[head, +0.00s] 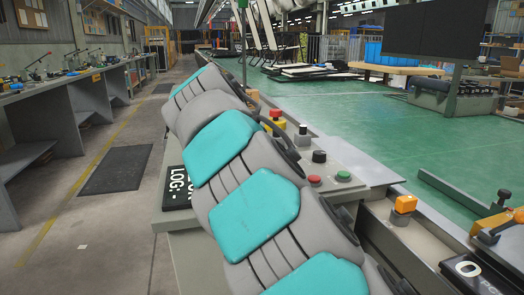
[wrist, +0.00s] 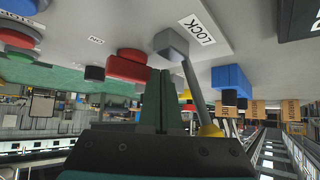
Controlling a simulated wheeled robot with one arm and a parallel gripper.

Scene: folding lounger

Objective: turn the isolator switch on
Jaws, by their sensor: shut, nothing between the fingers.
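In the wrist view, my gripper (wrist: 160,74) is shut and empty, its dark fingers pointing up at the grey panel (wrist: 125,20). A red knob-like part (wrist: 127,66) is just left of the fingertips. A small label (wrist: 95,41), perhaps "ON", lies beyond it. A grey block (wrist: 171,43) with a yellow-tipped lever stands close by at the right, beside a "LOCK" label (wrist: 197,29). The fingers overlap these parts in the picture; I cannot tell if they touch. I cannot tell for sure which part is the isolator switch. In the head view my arm hides the gripper.
In the wrist view, a blue block (wrist: 231,79) is at the right. In the head view, a red-and-yellow control (head: 277,121), a black knob (head: 319,156), a red button (head: 315,180), a green button (head: 343,176) and an orange-topped switch (head: 405,204) stand right of my arm.

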